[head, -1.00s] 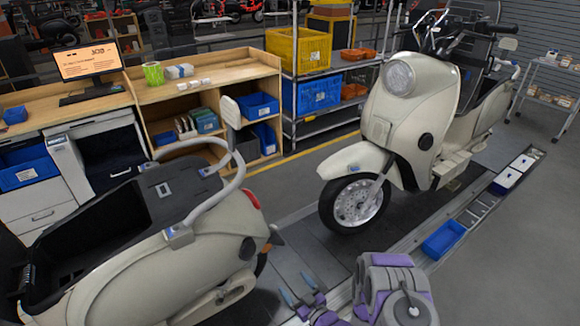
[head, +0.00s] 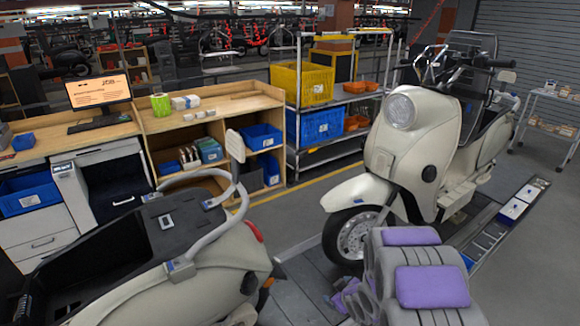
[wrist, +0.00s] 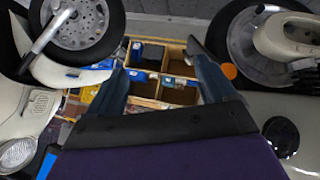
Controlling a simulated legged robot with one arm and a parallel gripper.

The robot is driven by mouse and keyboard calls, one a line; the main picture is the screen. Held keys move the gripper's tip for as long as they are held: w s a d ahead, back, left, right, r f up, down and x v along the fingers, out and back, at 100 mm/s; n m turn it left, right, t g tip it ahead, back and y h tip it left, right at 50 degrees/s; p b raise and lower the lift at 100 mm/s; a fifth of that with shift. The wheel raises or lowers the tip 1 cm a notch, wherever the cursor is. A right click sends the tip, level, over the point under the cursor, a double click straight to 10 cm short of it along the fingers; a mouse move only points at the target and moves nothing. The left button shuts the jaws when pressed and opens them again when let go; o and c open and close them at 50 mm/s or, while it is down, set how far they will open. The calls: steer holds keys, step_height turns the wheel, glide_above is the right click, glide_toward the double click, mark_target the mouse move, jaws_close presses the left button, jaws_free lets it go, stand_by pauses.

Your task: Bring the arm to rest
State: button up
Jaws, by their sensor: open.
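My arm (head: 425,285), grey with purple pads, is folded up at the bottom right of the head view. My gripper is mostly hidden behind it there. In the wrist view my gripper (wrist: 155,62) has its two dark blue fingers spread wide, with nothing between them. Beyond the fingers the wooden shelf with blue bins shows at a distance. A cream scooter (head: 440,150) stands on the conveyor ahead and right. Another cream scooter (head: 190,265) stands close on the left.
A wooden bench (head: 215,105) and a desk with a monitor (head: 98,90) stand behind. A metal rack holds a yellow crate (head: 302,84) and a blue crate (head: 315,124). Blue trays (head: 515,210) lie along the conveyor's right edge. Grey floor (head: 545,260) is clear at the right.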

steer(key=s+d+r+m+g+h, duration=0.2)
steer(key=s+d+r+m+g, duration=0.1)
steer(key=s+r, duration=0.5)
steer(key=s+d+r+m+g+h, duration=0.2)
steer(key=s+r, duration=0.6)
steer(key=s+a+r+m+g, duration=0.1)
steer(key=s+a+r+g, duration=0.1)
steer(key=s, duration=0.7)
steer(key=s+a+r+m+g+y, duration=0.1)
steer(key=s+r, duration=0.3)
steer(key=s, duration=0.5)
steer(key=s+a+r+m+g, duration=0.1)
steer(key=s+a+r+g, duration=0.1)
steer(key=s, duration=0.7)
steer(key=shift+s+a+r+g+y, duration=0.15)
steer(key=shift+a+r+g+y, duration=0.2)
steer(key=shift+a+r, duration=0.25)
